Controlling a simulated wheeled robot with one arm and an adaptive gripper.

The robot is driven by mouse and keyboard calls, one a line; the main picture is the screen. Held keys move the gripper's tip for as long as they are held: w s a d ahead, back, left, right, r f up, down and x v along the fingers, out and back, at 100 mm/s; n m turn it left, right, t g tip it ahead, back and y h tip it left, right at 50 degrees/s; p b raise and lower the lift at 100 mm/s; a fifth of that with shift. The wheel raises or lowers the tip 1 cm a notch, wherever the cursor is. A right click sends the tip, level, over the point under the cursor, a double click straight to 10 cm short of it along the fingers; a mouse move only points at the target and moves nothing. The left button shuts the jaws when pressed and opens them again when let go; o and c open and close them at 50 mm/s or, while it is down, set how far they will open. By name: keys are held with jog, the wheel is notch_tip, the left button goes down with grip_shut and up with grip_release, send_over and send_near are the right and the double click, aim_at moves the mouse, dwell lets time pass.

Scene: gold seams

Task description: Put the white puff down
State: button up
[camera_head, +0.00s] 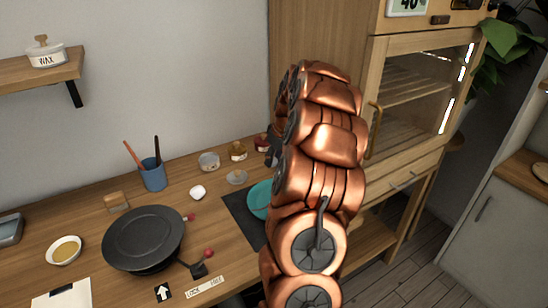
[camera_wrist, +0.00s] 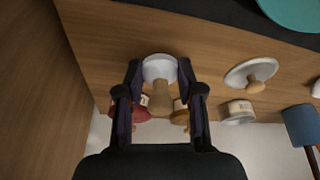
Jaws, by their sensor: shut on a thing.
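The white puff (camera_wrist: 159,68) is a round white pad on a wooden handle (camera_wrist: 161,98). In the wrist view my gripper (camera_wrist: 160,95) is shut on the handle, with a dark finger on each side and the pad beyond the fingertips. Whether the pad touches the wooden worktop cannot be told. In the head view my copper arm covers most of the gripper, with only dark parts (camera_head: 272,152) showing at its left edge, and the puff is hidden.
Red (camera_head: 261,142), amber (camera_head: 238,150) and white (camera_head: 209,160) jars stand near the wall. A pale knobbed disc (camera_head: 237,177) and a small white object (camera_head: 198,192) lie nearby. A teal dish (camera_head: 258,200) sits on a dark mat. A black pan (camera_head: 143,238) is further left.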

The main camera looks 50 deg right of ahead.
jog(key=shift+f, duration=0.15)
jog(key=o, duration=1)
jog(key=b+v, duration=0.1)
jog(key=v, duration=1.1)
jog(key=shift+b, duration=0.35)
